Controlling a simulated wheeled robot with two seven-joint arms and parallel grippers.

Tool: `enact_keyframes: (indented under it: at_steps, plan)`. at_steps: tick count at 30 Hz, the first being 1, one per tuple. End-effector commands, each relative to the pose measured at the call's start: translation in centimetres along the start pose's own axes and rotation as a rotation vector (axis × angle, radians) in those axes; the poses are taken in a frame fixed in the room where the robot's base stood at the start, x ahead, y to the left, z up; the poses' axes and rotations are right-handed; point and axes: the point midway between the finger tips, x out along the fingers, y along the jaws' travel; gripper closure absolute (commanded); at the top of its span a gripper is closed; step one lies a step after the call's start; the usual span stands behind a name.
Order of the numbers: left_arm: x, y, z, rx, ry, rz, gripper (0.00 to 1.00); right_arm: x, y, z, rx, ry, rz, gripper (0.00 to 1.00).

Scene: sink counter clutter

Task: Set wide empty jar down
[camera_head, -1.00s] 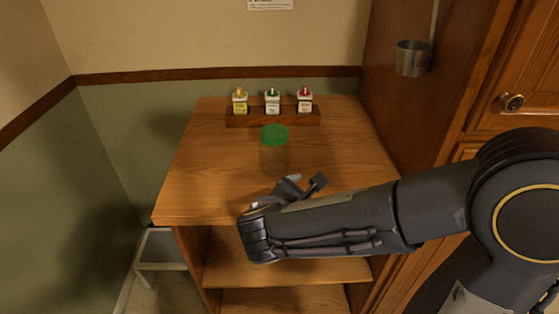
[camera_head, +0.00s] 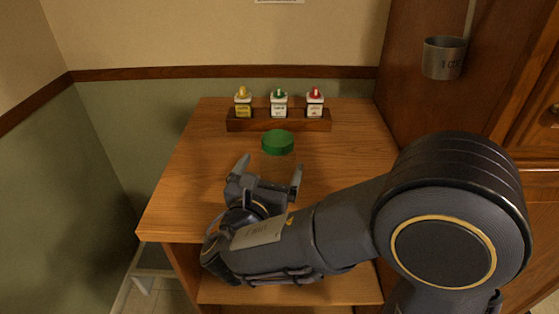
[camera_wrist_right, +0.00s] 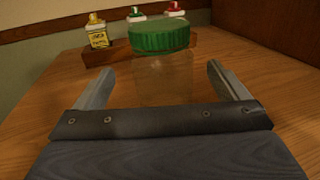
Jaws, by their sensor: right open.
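The wide empty jar has clear sides and a green lid (camera_head: 277,142). It stands upright on the wooden counter (camera_head: 345,170), in front of the bottle rack. In the right wrist view its see-through body (camera_wrist_right: 165,82) sits straight ahead, under the ribbed green lid (camera_wrist_right: 160,38). My right gripper (camera_head: 270,166) is open and points at the jar from the near side. Its two fingers (camera_wrist_right: 158,70) lie left and right of the jar's body with gaps. My left gripper is not in view.
A wooden rack (camera_head: 241,126) with yellow, green and red topped bottles stands behind the jar. A metal cup (camera_head: 443,60) hangs on the cabinet side at right. The counter is bare left and right of the jar.

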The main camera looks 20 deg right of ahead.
Motion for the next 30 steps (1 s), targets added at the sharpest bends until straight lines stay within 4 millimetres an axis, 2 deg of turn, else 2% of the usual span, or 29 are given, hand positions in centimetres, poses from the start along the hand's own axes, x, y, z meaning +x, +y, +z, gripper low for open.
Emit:
enact_keyframes:
  at_steps: [12,16,22,30]
  plan:
    - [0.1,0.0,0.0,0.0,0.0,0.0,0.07,5.7,-0.3,-0.1,0.001,0.002,-0.006,0.06]
    - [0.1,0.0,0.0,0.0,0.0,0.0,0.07,6.5,-0.3,-0.1,0.001,0.001,-0.003,0.06]
    - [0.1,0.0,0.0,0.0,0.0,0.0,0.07,6.6,-0.3,-0.1,0.001,0.001,-0.003,0.06]
    - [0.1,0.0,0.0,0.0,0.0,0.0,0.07,6.6,-0.3,-0.1,0.0,0.002,-0.003,0.4]
